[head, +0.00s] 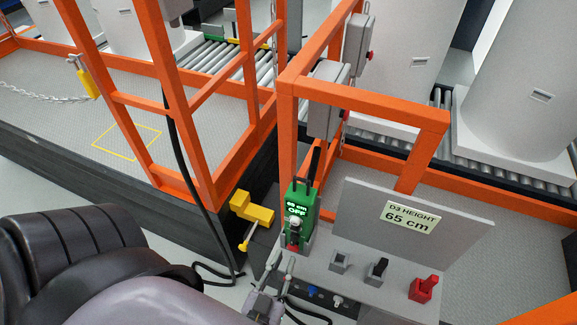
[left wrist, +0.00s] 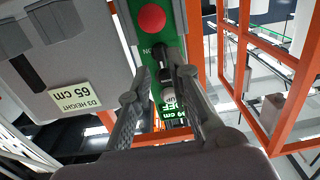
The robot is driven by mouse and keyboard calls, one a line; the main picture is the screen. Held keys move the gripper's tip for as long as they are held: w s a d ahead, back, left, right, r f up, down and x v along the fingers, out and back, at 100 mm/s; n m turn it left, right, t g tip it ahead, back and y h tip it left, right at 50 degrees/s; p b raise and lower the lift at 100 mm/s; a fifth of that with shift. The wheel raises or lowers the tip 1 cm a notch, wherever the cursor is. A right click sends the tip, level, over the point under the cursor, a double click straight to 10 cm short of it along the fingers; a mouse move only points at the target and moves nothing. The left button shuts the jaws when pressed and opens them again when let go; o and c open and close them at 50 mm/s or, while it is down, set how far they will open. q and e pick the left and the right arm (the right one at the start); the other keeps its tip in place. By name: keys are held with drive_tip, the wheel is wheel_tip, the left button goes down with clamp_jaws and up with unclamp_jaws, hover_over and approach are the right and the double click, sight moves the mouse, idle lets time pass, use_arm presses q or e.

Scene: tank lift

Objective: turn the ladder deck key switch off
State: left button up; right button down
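In the left wrist view the green face (left wrist: 167,15) carries a red round button (left wrist: 151,18), an "ON" mark and, upside down, an "OFF" mark. A small dark and grey switch part (left wrist: 165,76) shows between my fingers; its exact turn is hard to tell. My left gripper (head: 283,264) is open just in front of the box, its fingers apart on either side of that part. Contact is not clear. My right gripper is not in view.
The grey console (head: 318,275) also holds a grey switch, a black lever (head: 377,270) and a red switch (head: 424,288), below a "D3 HEIGHT 65 cm" sign (head: 409,217). Orange rails (head: 365,103) surround it. A yellow bracket (head: 250,214) stands left of the box.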

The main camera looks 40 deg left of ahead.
use_arm(q)
drive_tip(key=v, duration=0.7)
drive_tip(key=shift+s, duration=0.25)
drive_tip(key=s+d+f+m+g+h+b, duration=0.1)
drive_tip(key=d+f+m+g+h+b, duration=0.15)
drive_tip(key=f, duration=1.15)
drive_tip(key=s+d+f+m+g+h+b, duration=0.1)
drive_tip(key=d+f+m+g+h+b, duration=0.2)
drive_tip(key=f, duration=1.2)
drive_tip(key=s+a+f+g+b, duration=0.4)
drive_tip(key=s+a+f+g, duration=0.1)
drive_tip(key=f, duration=0.6)
drive_tip(key=s+a+f+g+b, duration=0.3)
drive_tip(key=s+a+f+g, duration=0.2)
drive_tip(key=s+f, duration=0.3)
wheel_tip(320, 180, down, 4)
drive_tip(key=shift+s+g+y+b, duration=0.25)
drive_tip(key=shift+g+y+b, duration=0.15)
drive_tip(key=shift+g+y, duration=0.05)
